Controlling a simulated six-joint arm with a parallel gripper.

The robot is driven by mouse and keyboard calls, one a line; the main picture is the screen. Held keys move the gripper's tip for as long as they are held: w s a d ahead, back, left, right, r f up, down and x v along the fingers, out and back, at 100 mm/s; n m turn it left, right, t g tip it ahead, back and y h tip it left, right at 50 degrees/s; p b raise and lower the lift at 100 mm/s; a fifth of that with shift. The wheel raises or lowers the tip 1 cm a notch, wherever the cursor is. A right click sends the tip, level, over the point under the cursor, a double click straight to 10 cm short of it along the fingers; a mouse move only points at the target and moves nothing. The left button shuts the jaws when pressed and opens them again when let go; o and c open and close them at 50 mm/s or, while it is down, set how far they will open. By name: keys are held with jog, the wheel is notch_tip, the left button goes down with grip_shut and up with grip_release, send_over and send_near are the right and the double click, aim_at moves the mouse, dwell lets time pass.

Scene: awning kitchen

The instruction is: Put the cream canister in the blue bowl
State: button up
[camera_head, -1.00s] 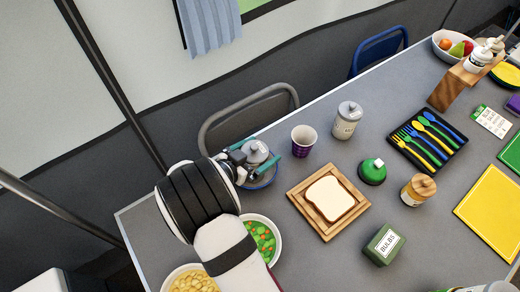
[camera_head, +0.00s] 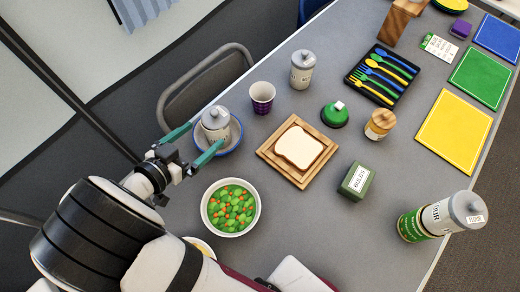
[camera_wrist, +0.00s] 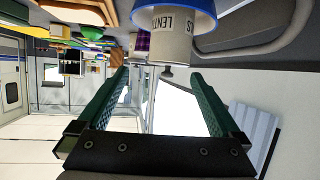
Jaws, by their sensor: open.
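The cream canister (camera_head: 215,121), with a grey knobbed lid, stands upright inside the blue bowl (camera_head: 236,140) near the table's left edge. The wrist view shows the canister (camera_wrist: 168,42) upside down, its label partly readable as "LENT", with the blue bowl (camera_wrist: 204,10) at its base. My gripper (camera_head: 206,135) is open and empty, its two teal fingers pointing toward the canister. In the wrist view my gripper (camera_wrist: 158,76) has the lid knob near the gap between its fingertips. The bowl's near side is partly hidden by a finger.
A bowl of peas and carrots (camera_head: 231,207) sits close in front. A purple-and-white cup (camera_head: 262,98), another canister (camera_head: 302,70) and a bread board (camera_head: 268,152) stand to the right. A chair (camera_head: 190,76) is behind the table edge.

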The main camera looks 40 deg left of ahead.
jog(key=w+d+r+m+g+h, duration=0.1)
jog(key=w+d+r+m+h, duration=0.15)
jog(key=w+d, duration=0.4)
jog(key=w+d+r+m+g+h, duration=0.1)
jog(key=w+d+r+g+h, duration=0.15)
jog(key=w+d+h, duration=0.35)
jog(key=w+d+r+m+g, duration=0.1)
jog(key=d+r+m+g, duration=0.2)
jog(key=d, duration=1)
jog(key=s+d+r+g, duration=0.1)
jog(key=s+d+g, duration=0.3)
jog(key=d, duration=0.5)
jog(key=s+d+r+m+g+y, duration=0.1)
jog(key=s+d+g+y, duration=0.2)
jog(key=s+y, duration=0.5)
jog(key=shift+s+d+r, duration=0.2)
jog(key=shift+d+r, duration=0.15)
jog(key=shift+d, duration=0.3)
